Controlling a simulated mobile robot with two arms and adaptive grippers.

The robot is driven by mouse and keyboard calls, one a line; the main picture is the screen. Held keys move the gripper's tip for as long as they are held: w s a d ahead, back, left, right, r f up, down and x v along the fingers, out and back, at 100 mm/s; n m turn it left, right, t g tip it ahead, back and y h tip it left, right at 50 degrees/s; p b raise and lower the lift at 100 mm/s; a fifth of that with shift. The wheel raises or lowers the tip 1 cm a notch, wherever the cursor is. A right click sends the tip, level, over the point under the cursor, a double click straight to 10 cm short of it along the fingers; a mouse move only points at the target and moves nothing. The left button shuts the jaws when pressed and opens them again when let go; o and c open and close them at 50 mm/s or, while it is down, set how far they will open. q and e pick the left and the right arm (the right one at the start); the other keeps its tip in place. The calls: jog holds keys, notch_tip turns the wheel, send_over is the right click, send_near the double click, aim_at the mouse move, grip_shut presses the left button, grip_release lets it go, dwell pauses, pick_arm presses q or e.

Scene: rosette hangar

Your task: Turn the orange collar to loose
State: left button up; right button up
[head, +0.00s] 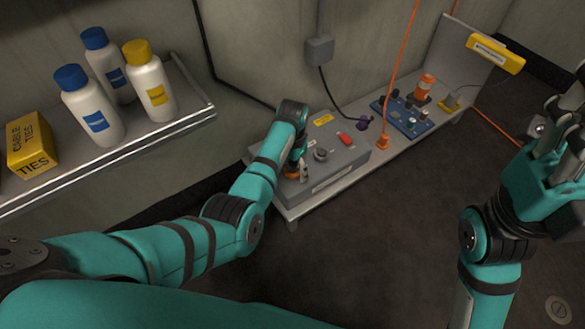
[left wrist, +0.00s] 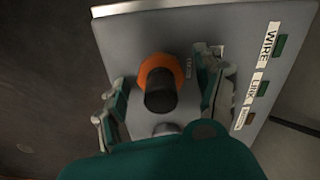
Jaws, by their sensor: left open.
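The orange collar (left wrist: 150,68) sits around a dark round stem (left wrist: 160,97) on a grey box (head: 338,165). In the head view only a bit of orange (head: 291,172) shows below my left gripper (head: 298,165). In the left wrist view my left gripper (left wrist: 163,92) is open, with one finger on each side of the collar and stem. I cannot tell whether the fingers touch it. A small label beside the collar is too blurred to read. My right gripper (head: 562,125) is raised at the right edge, away from the box; its opening is unclear.
The box has a dark knob (head: 320,154), a red switch (head: 346,139) and labelled lamps, WIRE (left wrist: 281,47) and LINK (left wrist: 264,88). A blue board (head: 409,121) and orange cable (head: 397,85) lie rightward. A shelf (head: 105,158) with bottles is at left.

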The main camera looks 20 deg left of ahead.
pick_arm(q)
jog(key=c, duration=1.1)
jog(key=shift+c, duration=0.3)
